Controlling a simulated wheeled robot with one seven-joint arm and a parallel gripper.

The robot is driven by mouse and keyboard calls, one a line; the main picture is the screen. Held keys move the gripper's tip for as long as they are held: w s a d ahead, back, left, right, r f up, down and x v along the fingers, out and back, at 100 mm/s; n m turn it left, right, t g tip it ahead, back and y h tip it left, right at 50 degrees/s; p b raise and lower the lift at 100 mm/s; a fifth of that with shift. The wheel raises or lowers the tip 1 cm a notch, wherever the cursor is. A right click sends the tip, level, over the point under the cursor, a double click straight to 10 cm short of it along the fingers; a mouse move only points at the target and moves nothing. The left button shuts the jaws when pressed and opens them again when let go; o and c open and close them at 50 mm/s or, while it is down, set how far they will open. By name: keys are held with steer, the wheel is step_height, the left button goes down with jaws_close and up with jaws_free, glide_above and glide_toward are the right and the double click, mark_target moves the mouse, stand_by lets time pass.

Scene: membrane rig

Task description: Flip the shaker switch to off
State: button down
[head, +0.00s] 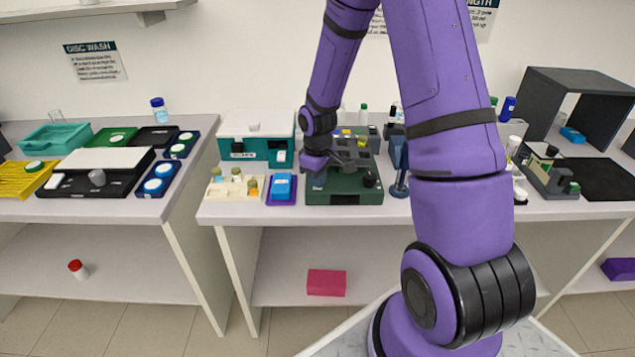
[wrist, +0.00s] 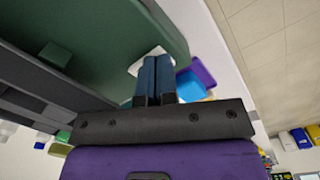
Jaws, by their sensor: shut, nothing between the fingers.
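The shaker is likely the dark green machine (head: 343,196) on the middle bench, with a grey top and a black knob (head: 370,180) at its front right. My gripper (head: 318,175) is at its front left corner, pointing down. In the wrist view my gripper (wrist: 156,60) has its two dark blue fingers together, with nothing between them. The fingertips overlap a small white plate (wrist: 136,67) on the dark green body (wrist: 110,25); I cannot tell whether they touch it. The switch lever and its position are hidden behind the fingers.
A cream rack (head: 235,194) with vials and a teal machine (head: 264,143) stand farther left. A dark blue stand (head: 398,155) is close on the right.

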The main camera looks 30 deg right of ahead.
steer(key=shift+r, duration=3.45)
steer(key=shift+r, duration=0.1)
steer(key=s+a+r+m+t, duration=0.1)
steer(key=s+r, duration=0.1)
steer(key=r, duration=0.3)
steer(key=s+a+r, duration=0.2)
steer(key=r, duration=0.3)
steer(key=s+a+r+m+t, duration=0.2)
steer(key=s+a+r, duration=0.1)
steer(key=s+r, duration=0.5)
steer(key=s+a+r+m+t, duration=0.2)
steer(key=s+r, duration=0.6)
steer(key=s, duration=0.5)
steer(key=shift+s+a, duration=0.2)
steer(key=shift+a, duration=0.5)
steer(key=shift+r, duration=0.1)
